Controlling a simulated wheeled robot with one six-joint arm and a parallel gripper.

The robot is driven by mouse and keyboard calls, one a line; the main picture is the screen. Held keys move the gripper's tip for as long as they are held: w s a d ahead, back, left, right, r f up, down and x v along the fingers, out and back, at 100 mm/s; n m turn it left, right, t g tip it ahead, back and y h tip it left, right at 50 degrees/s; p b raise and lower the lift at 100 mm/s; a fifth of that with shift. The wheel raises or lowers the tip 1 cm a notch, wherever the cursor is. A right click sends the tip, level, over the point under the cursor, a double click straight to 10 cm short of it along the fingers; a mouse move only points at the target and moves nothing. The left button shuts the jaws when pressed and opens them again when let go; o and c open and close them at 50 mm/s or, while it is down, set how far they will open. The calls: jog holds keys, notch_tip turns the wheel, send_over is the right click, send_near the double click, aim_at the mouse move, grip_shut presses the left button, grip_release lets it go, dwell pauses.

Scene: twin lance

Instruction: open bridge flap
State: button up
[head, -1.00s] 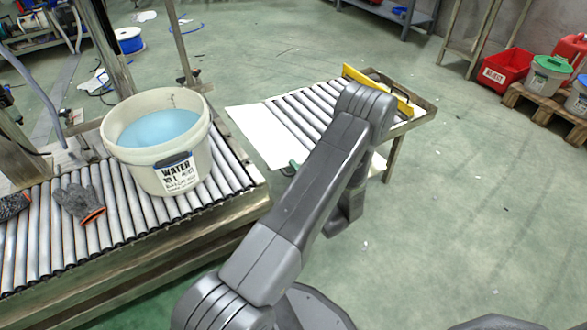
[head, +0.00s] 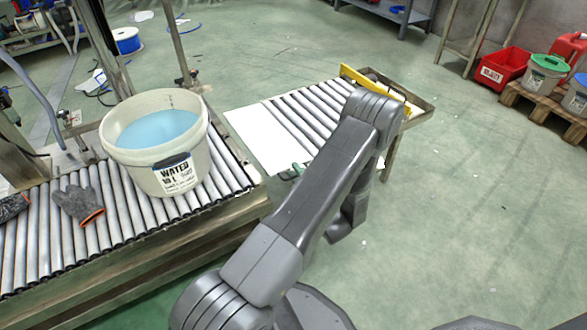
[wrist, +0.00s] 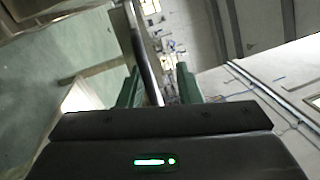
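The bridge flap appears to be the short roller section (head: 300,118) right of the main conveyor. It lies about level, with a white panel (head: 250,138) along its left side and a yellow bar (head: 362,82) at its far end. My arm hides part of its near right side. My gripper (head: 291,172) is mostly hidden behind my arm, its green tips just showing at the flap's near edge. In the wrist view my gripper (wrist: 158,88) has its green fingers apart, with a metal bar (wrist: 145,55) running between them. A gap shows right of the bar; contact cannot be told.
A white bucket of water (head: 158,142) stands on the main roller conveyor (head: 120,215), with a grey glove (head: 80,203) beside it. A red bin (head: 502,68) and a pallet (head: 545,105) with buckets are at the far right.

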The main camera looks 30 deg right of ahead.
jog(key=p+v, duration=0.2)
jog(key=v, duration=0.9)
jog(key=shift+s, duration=0.4)
jog(key=shift+d, duration=0.1)
